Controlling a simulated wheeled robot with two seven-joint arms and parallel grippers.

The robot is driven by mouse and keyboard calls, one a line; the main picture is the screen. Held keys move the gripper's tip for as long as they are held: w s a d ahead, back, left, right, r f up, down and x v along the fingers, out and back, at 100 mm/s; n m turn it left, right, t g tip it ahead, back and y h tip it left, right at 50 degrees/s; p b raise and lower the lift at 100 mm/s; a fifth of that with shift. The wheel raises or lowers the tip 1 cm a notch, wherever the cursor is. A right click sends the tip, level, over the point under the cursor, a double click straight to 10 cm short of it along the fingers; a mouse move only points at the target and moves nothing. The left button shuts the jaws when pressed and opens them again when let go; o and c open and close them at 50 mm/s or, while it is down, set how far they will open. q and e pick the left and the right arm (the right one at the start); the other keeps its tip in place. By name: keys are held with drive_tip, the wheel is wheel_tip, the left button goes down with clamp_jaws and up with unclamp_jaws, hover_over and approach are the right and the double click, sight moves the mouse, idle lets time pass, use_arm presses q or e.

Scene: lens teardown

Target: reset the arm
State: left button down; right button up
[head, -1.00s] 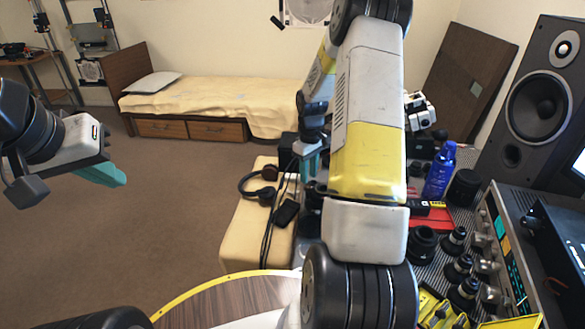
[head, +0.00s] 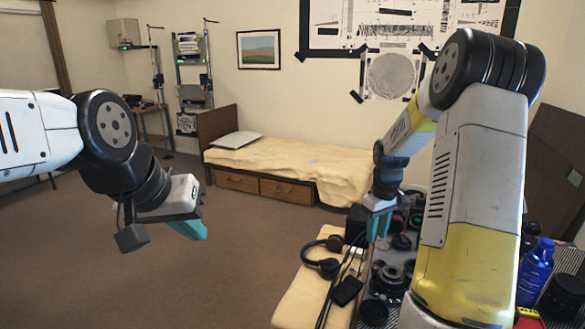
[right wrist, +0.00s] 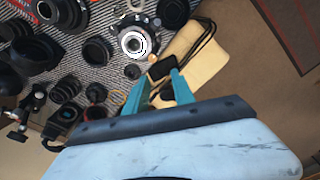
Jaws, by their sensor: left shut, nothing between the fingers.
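My left gripper (head: 192,230), with teal fingers, hangs at the left in the head view over bare carpet. Its fingers are together and it holds nothing. My right gripper (head: 379,225) points down over the bench and workbench edge in the head view, partly beside my large right arm link. In the right wrist view its two teal fingers (right wrist: 160,92) are apart, with nothing gripped between them. Beyond them lie a small black box (right wrist: 161,68) on a cream cushion and several black lens parts on a striped mat (right wrist: 100,35).
A cream bench (head: 297,308) holds headphones (head: 321,267), a black box (head: 347,291) and cables. A blue bottle (head: 535,273) stands at the right near my right arm. A bed (head: 290,160) is at the back. The carpet at left is clear.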

drive_tip(key=s+a+r+m+t, duration=0.1)
drive_tip(key=s+a+r, duration=0.35)
drive_tip(key=r, duration=0.35)
drive_tip(key=s+a+r+m+t, duration=0.1)
drive_tip(key=s+a+r+t, duration=0.15)
drive_tip(key=s+r, duration=0.4)
drive_tip(key=s+a+r+m+t+y, duration=0.1)
drive_tip(key=s+a+r, duration=0.1)
drive_tip(key=s, duration=0.4)
drive_tip(key=s+a+r+m+t+y, duration=0.1)
drive_tip(key=s+a+r, duration=0.2)
drive_tip(key=s+a, duration=0.2)
drive_tip(key=shift+s+r, duration=0.25)
drive_tip(key=shift+s, duration=1)
